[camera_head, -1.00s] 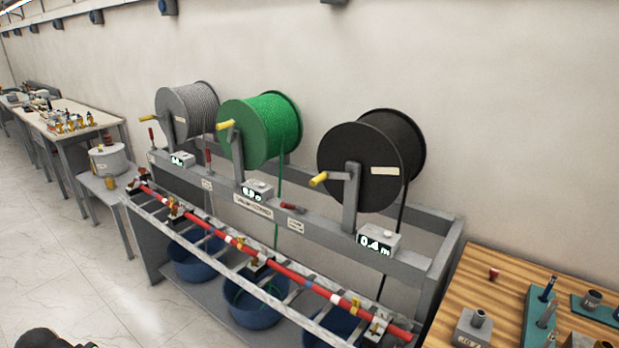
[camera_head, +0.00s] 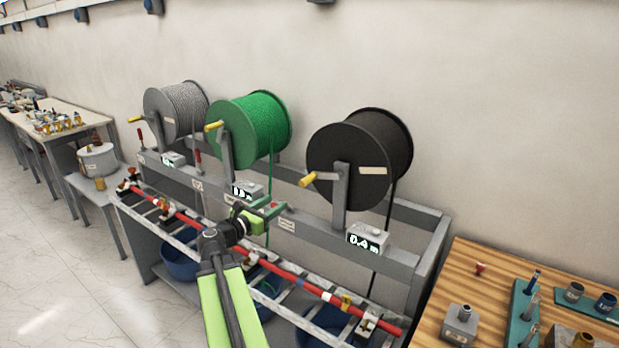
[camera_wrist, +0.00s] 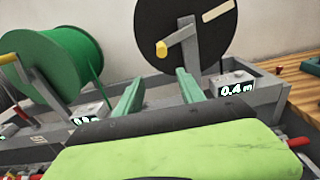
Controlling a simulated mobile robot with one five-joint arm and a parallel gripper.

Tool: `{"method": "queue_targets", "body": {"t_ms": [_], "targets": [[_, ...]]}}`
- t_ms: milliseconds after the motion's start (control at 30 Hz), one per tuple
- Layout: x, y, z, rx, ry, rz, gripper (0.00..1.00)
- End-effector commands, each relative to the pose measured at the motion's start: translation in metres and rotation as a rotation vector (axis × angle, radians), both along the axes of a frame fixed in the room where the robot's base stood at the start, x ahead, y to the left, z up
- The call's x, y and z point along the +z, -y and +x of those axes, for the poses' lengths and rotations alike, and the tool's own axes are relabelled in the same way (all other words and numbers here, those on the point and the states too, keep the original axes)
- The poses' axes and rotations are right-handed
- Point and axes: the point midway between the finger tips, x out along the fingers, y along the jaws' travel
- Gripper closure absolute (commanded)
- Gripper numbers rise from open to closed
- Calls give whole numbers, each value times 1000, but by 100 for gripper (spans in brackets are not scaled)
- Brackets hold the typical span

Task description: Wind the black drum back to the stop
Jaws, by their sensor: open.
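The black drum (camera_head: 343,165) is mounted at the right end of the grey rack, with black cable hanging from it. Its crank arm ends in a yellow handle (camera_head: 308,180) at the drum's left side. The drum's counter box (camera_head: 367,238) reads 0.4 m. In the wrist view the black drum (camera_wrist: 185,30) is ahead, with its yellow handle (camera_wrist: 161,48) above the gap between the fingers. My gripper (camera_head: 268,208) has green fingers, open and empty, in front of the rack and lower left of the handle. In the wrist view the fingers (camera_wrist: 158,88) stand apart, touching no handle.
A green drum (camera_head: 250,130) and a grey drum (camera_head: 177,110) stand left on the same rack (camera_head: 420,222), each with a yellow crank handle. A red rod (camera_head: 285,268) runs along the lower front rail. A wooden table (camera_head: 455,275) with fittings is at right.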

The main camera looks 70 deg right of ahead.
Motion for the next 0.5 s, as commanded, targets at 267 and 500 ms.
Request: {"method": "queue_targets", "body": {"t_ms": [267,500], "targets": [[11,16,-13,-8,-91,-22,54],[10,64,-24,-11,-87,-21,54]]}}
